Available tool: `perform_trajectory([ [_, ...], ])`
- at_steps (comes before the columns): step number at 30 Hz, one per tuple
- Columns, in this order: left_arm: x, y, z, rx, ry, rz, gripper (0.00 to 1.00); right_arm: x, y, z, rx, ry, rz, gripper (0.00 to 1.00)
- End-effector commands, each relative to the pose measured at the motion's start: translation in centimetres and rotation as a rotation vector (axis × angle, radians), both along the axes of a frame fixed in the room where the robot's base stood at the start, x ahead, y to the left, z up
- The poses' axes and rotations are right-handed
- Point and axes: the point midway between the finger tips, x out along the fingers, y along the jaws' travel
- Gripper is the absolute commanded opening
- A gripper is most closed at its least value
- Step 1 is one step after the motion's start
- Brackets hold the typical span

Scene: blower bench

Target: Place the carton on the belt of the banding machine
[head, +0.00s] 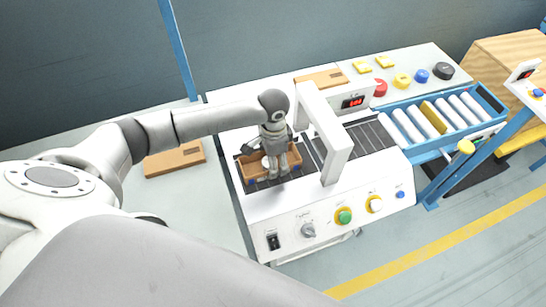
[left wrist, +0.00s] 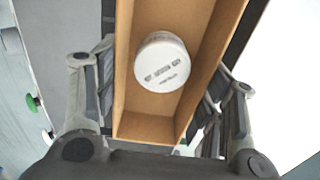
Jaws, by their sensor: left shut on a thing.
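The carton (head: 251,168) is an open-topped brown box over the left part of the banding machine's dark belt (head: 371,136), left of the white arch (head: 338,155). I cannot tell whether it rests on the belt or hangs just above it. My left gripper (head: 277,172) comes down over it and is shut on it. In the left wrist view the carton's inside (left wrist: 208,62) shows between the two fingers, with a white round container (left wrist: 164,62) with printed text in it. My right gripper is not in view.
A flat brown box (head: 174,159) lies on the left table and another (head: 321,77) behind the arch. Knobs and buttons (head: 343,216) line the machine's front. A blue-framed roller conveyor (head: 445,117) stands to the right. The belt right of the arch is clear.

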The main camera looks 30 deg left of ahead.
Motion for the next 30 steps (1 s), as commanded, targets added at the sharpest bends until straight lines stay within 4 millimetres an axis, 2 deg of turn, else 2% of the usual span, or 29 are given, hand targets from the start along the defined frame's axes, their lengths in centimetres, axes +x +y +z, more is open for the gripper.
perform_trajectory([
  [11,0.01,-0.03,-0.4,-0.001,-0.001,0.0,0.39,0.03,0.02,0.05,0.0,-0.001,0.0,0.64],
  [12,0.01,-0.02,-0.41,-0.001,-0.001,0.0,0.68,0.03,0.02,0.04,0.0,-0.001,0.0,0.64],
  [16,0.01,-0.02,-0.4,-0.001,-0.001,0.0,0.84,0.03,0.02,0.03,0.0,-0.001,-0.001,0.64],
  [26,0.01,0.0,-0.35,-0.001,-0.001,0.0,0.85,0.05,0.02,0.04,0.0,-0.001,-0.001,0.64],
  [30,0.06,0.0,0.47,-0.001,-0.002,-0.001,0.85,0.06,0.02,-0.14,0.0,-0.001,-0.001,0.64],
])
